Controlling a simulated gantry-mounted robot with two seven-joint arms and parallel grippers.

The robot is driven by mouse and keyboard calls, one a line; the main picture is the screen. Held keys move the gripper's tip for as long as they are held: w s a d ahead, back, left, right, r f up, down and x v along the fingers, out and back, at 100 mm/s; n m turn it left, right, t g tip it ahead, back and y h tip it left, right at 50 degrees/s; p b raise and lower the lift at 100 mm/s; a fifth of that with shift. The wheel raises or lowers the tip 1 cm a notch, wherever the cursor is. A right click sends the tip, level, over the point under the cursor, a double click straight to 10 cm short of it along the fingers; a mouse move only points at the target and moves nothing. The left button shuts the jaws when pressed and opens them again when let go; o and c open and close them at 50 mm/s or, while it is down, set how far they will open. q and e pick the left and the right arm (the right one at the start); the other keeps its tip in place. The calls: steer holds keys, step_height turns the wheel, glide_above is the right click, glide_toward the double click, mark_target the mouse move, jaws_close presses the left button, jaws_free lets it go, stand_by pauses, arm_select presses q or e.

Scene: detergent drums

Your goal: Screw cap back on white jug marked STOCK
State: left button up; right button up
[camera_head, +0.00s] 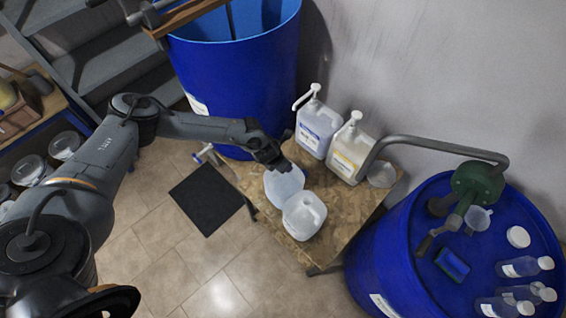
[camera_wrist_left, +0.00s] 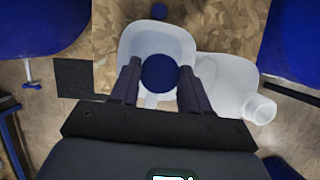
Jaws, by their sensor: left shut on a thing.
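Two white jugs stand side by side on a chipboard table. My left gripper (camera_head: 270,160) reaches over the farther jug (camera_head: 284,188). In the left wrist view its fingers (camera_wrist_left: 159,85) are shut on a round blue cap (camera_wrist_left: 159,73), which is over the same jug (camera_wrist_left: 128,45). I cannot tell whether the cap is seated on the neck or held above it. The nearer jug (camera_head: 303,216) shows in the left wrist view (camera_wrist_left: 225,88) with a pale, uncapped-looking neck. No STOCK marking is readable. My right gripper is out of view.
Two pump bottles (camera_head: 317,128) (camera_head: 352,155) stand at the table's back. Blue drums rise behind (camera_head: 240,75) and at right (camera_head: 375,255), with a curved pipe (camera_head: 440,145) above.

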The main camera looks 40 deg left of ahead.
arm_select(q)
steer(key=shift+f, duration=0.1)
stand_by(0.3)
steer(key=shift+a+f+m+h+b, duration=0.1)
steer(key=shift+m+h+b, duration=0.2)
steer(key=shift+m+b, duration=0.35)
steer(key=shift+m+g+h+b, duration=0.4)
steer(key=shift+m+h+b, duration=0.1)
steer(key=shift+m+b, duration=0.9)
steer(key=shift+a+m, duration=0.1)
steer(key=shift+m, duration=0.65)
steer(key=shift+h, duration=0.3)
steer(key=shift+b, duration=0.3)
steer(key=shift+w+m+g+h+b, duration=0.1)
steer(key=shift+m+g+h+b, duration=0.25)
steer(key=shift+m+b, duration=0.85)
steer(key=shift+m+g+h+b, duration=0.25)
steer(key=shift+m+g+b, duration=0.2)
steer(key=shift+m+b, duration=0.75)
steer(key=shift+m, duration=0.5)
